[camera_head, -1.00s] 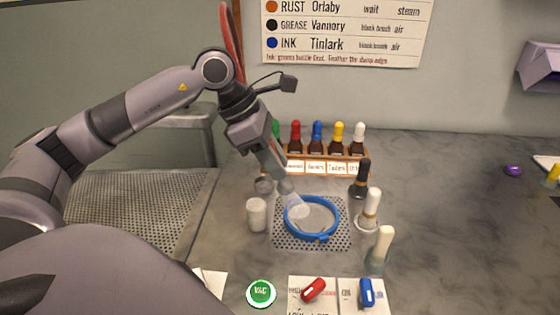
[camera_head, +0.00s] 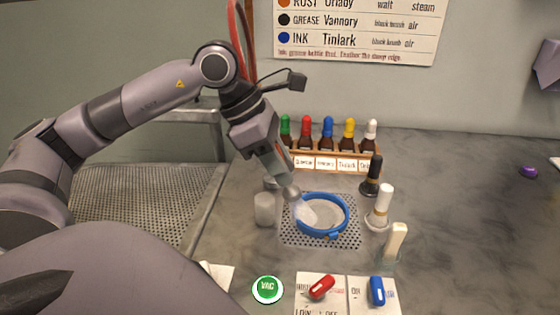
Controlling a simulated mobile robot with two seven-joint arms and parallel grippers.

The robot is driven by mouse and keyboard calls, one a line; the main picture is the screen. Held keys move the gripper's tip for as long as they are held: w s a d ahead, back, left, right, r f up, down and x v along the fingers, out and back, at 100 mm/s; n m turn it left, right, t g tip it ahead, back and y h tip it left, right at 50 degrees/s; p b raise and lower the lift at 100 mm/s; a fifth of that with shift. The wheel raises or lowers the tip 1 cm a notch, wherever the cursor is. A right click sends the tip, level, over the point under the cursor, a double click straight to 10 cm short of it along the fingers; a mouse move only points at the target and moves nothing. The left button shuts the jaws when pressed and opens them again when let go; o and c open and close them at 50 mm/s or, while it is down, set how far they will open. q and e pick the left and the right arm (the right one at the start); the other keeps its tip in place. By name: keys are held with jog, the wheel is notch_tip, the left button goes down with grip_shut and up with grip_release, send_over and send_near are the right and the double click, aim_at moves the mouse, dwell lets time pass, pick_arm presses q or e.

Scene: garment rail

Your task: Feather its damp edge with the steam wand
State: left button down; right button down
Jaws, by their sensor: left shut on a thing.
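A blue hoop (camera_head: 345,224) lies on a perforated plate (camera_head: 350,240) on the counter, with pale cloth (camera_head: 325,212) inside it. My left gripper (camera_head: 273,158) is shut on the steam wand (camera_head: 291,190), above and left of the hoop. The wand's tip points down and right at the hoop's left inner edge. A whitish plume (camera_head: 306,213) spreads from it over the left part of the cloth. I cannot make out a damp edge or stain on the cloth. My right gripper is not in view.
A rack (camera_head: 330,164) of dropper bottles stands behind the hoop. A black brush (camera_head: 371,178), a white brush (camera_head: 382,207) and a pale brush (camera_head: 395,243) stand to its right. A white jar (camera_head: 265,209) stands left. In front are a green VAC button (camera_head: 267,288), red switch (camera_head: 321,287) and blue switch (camera_head: 377,291).

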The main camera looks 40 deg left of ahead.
pick_arm(q)
jog(key=shift+s+d, duration=0.45)
jog(key=shift+d, duration=0.25)
jog(key=shift+d, duration=0.1)
jog(key=d+p, duration=0.1)
jog(key=w+d, duration=0.1)
jog(key=d+p, duration=0.1)
jog(key=d, duration=0.1)
jog(key=shift+w+d+p, duration=0.1)
jog(key=shift+w+p, duration=0.2)
jog(key=shift+w, duration=0.05)
jog(key=shift+w+p, duration=0.55)
jog(key=shift+w, duration=1.85)
